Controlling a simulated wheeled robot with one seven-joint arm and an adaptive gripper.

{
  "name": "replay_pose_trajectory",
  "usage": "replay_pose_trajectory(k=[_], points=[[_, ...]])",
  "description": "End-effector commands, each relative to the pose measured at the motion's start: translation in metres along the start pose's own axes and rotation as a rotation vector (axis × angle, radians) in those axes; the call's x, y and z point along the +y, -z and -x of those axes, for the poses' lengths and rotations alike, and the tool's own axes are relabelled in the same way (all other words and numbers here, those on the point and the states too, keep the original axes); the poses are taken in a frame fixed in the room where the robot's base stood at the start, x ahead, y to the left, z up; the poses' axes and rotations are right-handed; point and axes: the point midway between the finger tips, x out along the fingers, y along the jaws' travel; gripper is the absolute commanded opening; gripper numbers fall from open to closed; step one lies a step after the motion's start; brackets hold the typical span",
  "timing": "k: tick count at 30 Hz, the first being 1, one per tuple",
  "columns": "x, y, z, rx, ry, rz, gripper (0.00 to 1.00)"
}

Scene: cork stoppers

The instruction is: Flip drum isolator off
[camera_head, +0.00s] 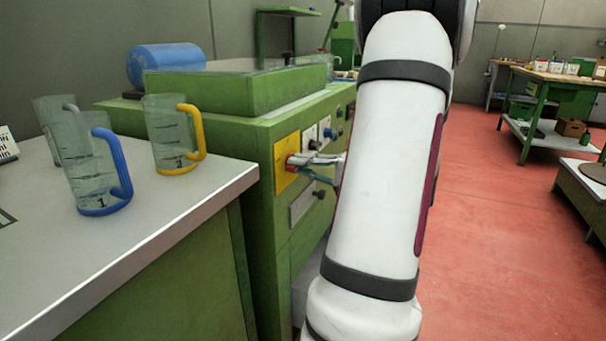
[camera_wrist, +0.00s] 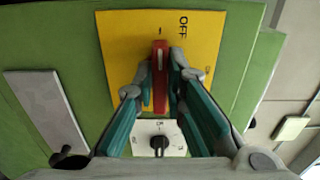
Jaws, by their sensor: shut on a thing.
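The drum isolator is a red handle (camera_wrist: 160,78) on a yellow plate (camera_wrist: 123,45) with the word OFF on it, in the wrist view. The handle lies lengthwise up and down in that view, while the OFF mark is at the plate's upper right. My gripper (camera_wrist: 160,82) is shut on the red handle, with a finger on each side of it. In the head view the yellow plate (camera_head: 285,166) is on the green machine's front, and my gripper (camera_head: 297,161) reaches it from the right. My arm hides part of the machine front there.
A white plate with a black knob (camera_wrist: 159,142) is close to the fingers. Measuring jugs with blue (camera_head: 122,180) and yellow (camera_head: 199,135) handles stand on the bench (camera_head: 150,235) at left. Red floor at right is open.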

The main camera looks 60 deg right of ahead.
Motion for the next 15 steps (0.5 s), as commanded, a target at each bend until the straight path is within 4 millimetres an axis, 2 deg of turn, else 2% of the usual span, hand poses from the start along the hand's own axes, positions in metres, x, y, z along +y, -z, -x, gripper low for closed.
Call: replay_pose_trajectory(k=[14, 15], points=[[0.0014, -0.0001, 0.0007, 0.001, -0.004, 0.013, 0.0], [0.0014, -0.0001, 0.0006, 0.001, -0.004, 0.013, 0.16]])
